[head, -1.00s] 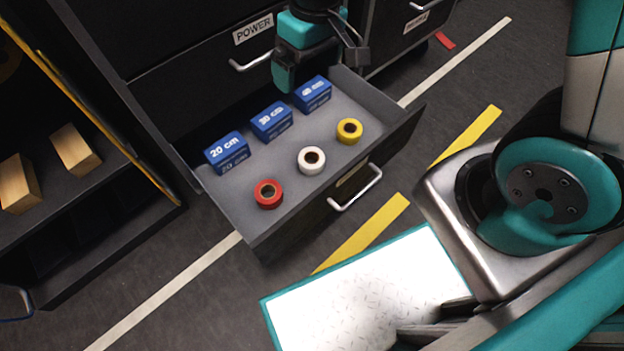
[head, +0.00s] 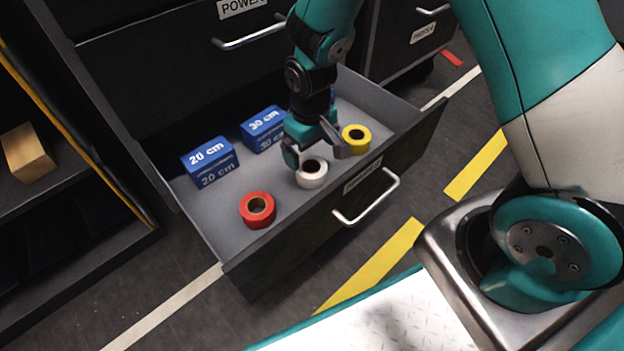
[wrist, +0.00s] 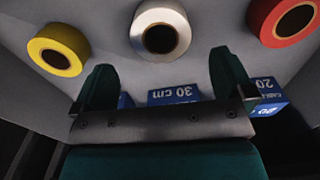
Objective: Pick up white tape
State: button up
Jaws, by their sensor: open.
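The white tape (head: 312,174) is a roll lying flat in the open drawer, between the red roll and the yellow roll. My gripper (head: 318,156) is open and empty just above and behind the white tape, with its fingers pointing down. In the wrist view the white tape (wrist: 160,31) lies ahead of the two spread fingers (wrist: 165,75), roughly centred between them and not enclosed. In the head view a finger comes close to the roll's edge; I cannot tell if it touches.
The red tape (head: 257,210) and yellow tape (head: 356,139) flank the white one. Blue boxes marked 20 cm (head: 210,163) and 30 cm (head: 264,129) stand behind; a third is mostly hidden by my arm. The drawer's front wall (head: 350,200) has a handle.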

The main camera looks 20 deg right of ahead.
aim_at(312, 168)
notch_tip(312, 168, down, 7)
jog(key=b, duration=0.5)
jog(key=shift+s+r, duration=0.1)
jog(key=shift+r, duration=0.1)
jog(key=c, duration=0.9)
